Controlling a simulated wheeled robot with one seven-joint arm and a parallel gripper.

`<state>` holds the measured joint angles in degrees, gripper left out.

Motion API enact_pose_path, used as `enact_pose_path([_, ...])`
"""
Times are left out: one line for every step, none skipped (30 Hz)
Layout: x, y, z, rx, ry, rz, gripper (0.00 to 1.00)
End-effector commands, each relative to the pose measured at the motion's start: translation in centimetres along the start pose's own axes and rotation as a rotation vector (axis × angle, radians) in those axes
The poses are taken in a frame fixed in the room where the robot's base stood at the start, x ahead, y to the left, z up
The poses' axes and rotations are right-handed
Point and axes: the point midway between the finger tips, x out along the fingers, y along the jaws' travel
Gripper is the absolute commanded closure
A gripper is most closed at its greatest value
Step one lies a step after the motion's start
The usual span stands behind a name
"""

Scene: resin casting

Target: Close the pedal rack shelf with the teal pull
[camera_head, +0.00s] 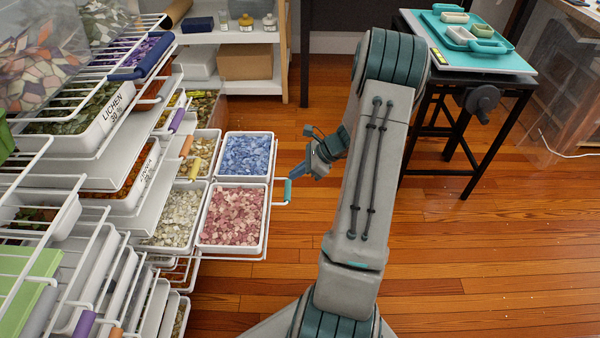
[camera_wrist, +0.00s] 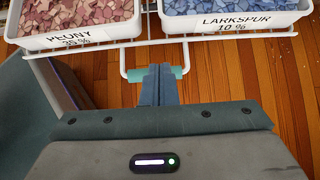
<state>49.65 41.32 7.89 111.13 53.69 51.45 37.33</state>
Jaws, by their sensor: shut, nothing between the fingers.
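The shelf with the teal pull stands slid out from the white wire rack (camera_head: 83,180) at the left. Its teal pull (camera_head: 288,190) is on a wire loop at the shelf's front and also shows in the wrist view (camera_wrist: 177,72). The shelf bears a tray of pink pieces (camera_head: 232,216), labelled PEONY, and a tray of blue pieces (camera_head: 247,156), labelled LARKSPUR. My gripper (camera_head: 296,174) is shut and empty beside the pull. In the wrist view its fingers (camera_wrist: 158,75) overlap the middle of the pull; whether they touch it I cannot tell.
Other rack shelves with purple, orange, yellow and blue pulls stick out at differing lengths at the left. A black stand with a teal top (camera_head: 478,62) and small trays is at the right. The wooden floor (camera_head: 480,260) between is clear.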

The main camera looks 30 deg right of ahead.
Motion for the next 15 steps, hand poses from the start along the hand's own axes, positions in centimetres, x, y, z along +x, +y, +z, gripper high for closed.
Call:
enact_pose_path([1.1,0.1,-0.2,-0.001,-0.001,0.003,1.0])
enact_pose_path([1.5,0.1,-0.2,-0.001,-0.001,0.003,1.0])
enact_pose_path([2.1,0.0,-0.2,-0.001,-0.001,0.002,1.0])
enact_pose_path([2.5,0.0,-0.2,-0.001,-0.001,0.001,1.0])
enact_pose_path([2.9,0.0,-0.2,-0.001,-0.001,0.001,1.0])
enact_pose_path([3.5,0.0,-0.2,-0.001,-0.001,0.001,1.0])
enact_pose_path([3.9,0.0,-0.2,-0.002,0.0,0.001,1.0])
enact_pose_path([4.2,0.0,-0.2,-0.002,0.0,0.001,1.0])
enact_pose_path([4.7,0.0,-0.1,-0.002,-0.001,0.002,1.0])
enact_pose_path([5.0,0.0,-0.1,-0.002,-0.001,0.002,1.0])
enact_pose_path([5.3,0.0,-0.1,-0.002,-0.001,0.002,1.0])
enact_pose_path([5.6,0.0,-0.1,-0.001,0.0,0.001,1.0])
enact_pose_path([5.8,0.0,-0.1,-0.001,0.0,0.0,1.0])
enact_pose_path([6.0,0.0,-0.1,-0.001,0.0,0.0,1.0])
enact_pose_path([6.2,0.0,-0.1,0.0,0.0,0.0,1.0])
